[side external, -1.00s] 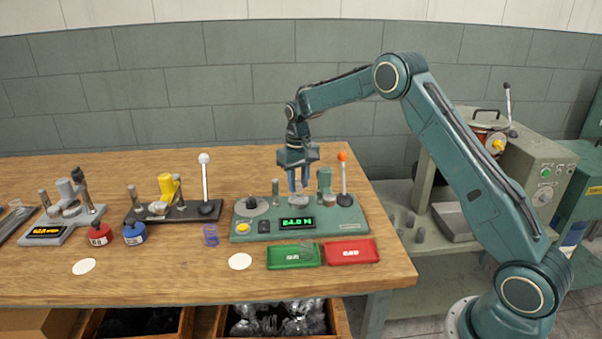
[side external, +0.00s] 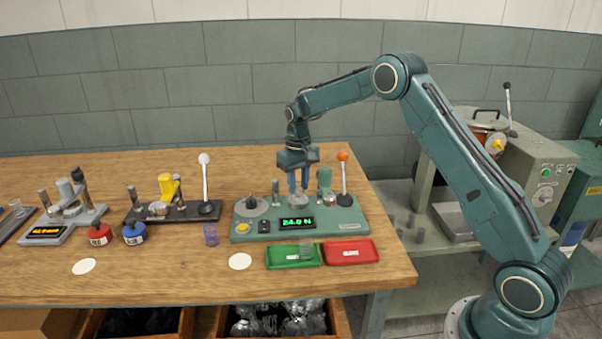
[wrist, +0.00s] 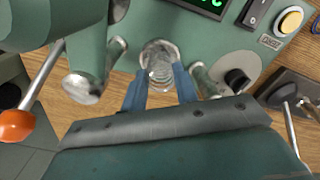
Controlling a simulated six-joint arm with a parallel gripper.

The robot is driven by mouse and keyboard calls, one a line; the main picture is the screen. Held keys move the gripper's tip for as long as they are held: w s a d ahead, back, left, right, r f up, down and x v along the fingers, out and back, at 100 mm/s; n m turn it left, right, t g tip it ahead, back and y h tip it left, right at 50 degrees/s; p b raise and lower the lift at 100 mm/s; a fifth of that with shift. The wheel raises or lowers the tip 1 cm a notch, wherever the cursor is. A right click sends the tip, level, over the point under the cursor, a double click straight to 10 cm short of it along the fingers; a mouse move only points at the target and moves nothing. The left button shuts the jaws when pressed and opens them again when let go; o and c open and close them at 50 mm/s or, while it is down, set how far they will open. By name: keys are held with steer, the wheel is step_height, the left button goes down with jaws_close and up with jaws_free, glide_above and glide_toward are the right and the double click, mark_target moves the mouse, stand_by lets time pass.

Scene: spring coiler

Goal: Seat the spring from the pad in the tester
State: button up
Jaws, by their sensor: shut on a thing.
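The tester (side external: 345,222) is a green base with a lit green display (side external: 297,222) and an orange-knobbed lever (side external: 343,175). My gripper (side external: 298,190) points down over its seat, between two posts. In the wrist view, my gripper's blue fingers (wrist: 160,78) are shut on a clear, silvery coil spring (wrist: 158,60), upright at the round seat. Whether the spring's lower end touches the seat is hard to tell. A white round pad (side external: 240,261) lies bare on the bench in front of the tester.
A green tray (side external: 282,262) with a faint coil on it and a red tray (side external: 365,255) lie in front of the tester. A purple coil (side external: 210,235), a blue pot (side external: 134,235) and a red pot (side external: 100,236) stand left. Another tester (side external: 135,215) with a white-knobbed lever is beyond.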

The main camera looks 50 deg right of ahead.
steer(key=shift+f, duration=0.35)
stand_by(0.3)
steer(key=o, duration=1.1)
steer(key=shift+o, duration=0.2)
steer(key=shift+r, duration=0.1)
steer(key=shift+r, duration=1.8)
steer(key=shift+r, duration=0.1)
steer(key=shift+r, duration=2.4)
